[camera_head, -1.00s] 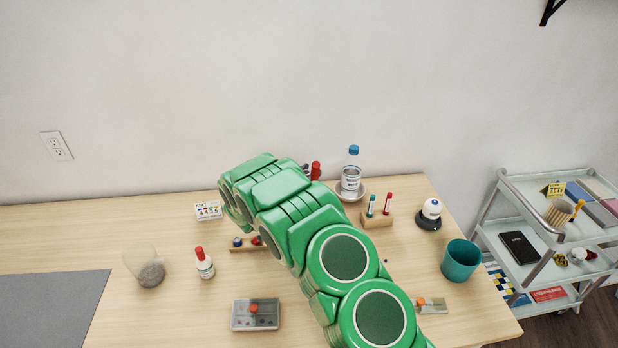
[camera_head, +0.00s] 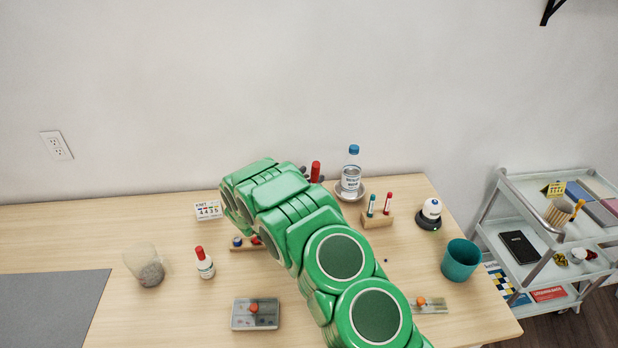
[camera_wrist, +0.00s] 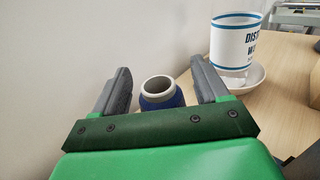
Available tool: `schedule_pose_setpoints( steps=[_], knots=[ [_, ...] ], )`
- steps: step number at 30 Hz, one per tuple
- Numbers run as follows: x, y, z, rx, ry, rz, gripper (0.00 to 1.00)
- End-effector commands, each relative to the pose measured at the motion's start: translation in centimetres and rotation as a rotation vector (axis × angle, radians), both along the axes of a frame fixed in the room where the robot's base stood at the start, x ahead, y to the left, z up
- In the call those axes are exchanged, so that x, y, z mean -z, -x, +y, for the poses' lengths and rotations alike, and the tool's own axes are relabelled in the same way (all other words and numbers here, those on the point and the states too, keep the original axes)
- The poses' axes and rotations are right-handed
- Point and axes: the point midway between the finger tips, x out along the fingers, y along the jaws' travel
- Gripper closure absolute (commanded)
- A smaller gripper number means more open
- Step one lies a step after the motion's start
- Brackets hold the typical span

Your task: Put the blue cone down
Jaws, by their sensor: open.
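The blue cone (camera_wrist: 162,101), with a pale grey ring-shaped top, stands between my fingers in the wrist view, and its lower part is hidden by my gripper body. My gripper (camera_wrist: 161,68) is open, with a visible gap between each grey finger and the cone. In the head view my green arm covers the cone. Only bits of the grey fingers show there, beside a red upright cylinder (camera_head: 315,170) near the back of the table (camera_head: 50,230).
A water bottle (camera_head: 351,172) in a white dish (camera_head: 360,194) stands just right of my gripper. A wooden holder (camera_head: 377,220) with two small tubes is in front of it. A number card (camera_head: 208,210) lies left of my arm. The wall is close behind.

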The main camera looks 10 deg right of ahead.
Motion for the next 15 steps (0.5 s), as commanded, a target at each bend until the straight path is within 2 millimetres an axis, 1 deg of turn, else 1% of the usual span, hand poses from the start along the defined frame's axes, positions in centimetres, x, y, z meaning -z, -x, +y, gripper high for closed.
schedule_pose_setpoints(
  steps=[2, 5, 8, 15],
  knots=[
    [-0.2, 0.1, 0.1, -0.001, 0.000, 0.000, 0.26],
    [-0.1, 0.7, 0.8, -0.001, -0.001, 0.001, 0.26],
    [-0.2, 1.8, 2.1, -0.004, 0.001, -0.001, 0.26],
    [-0.2, 5.0, 5.2, -0.004, 0.001, -0.001, 0.26]
  ],
)
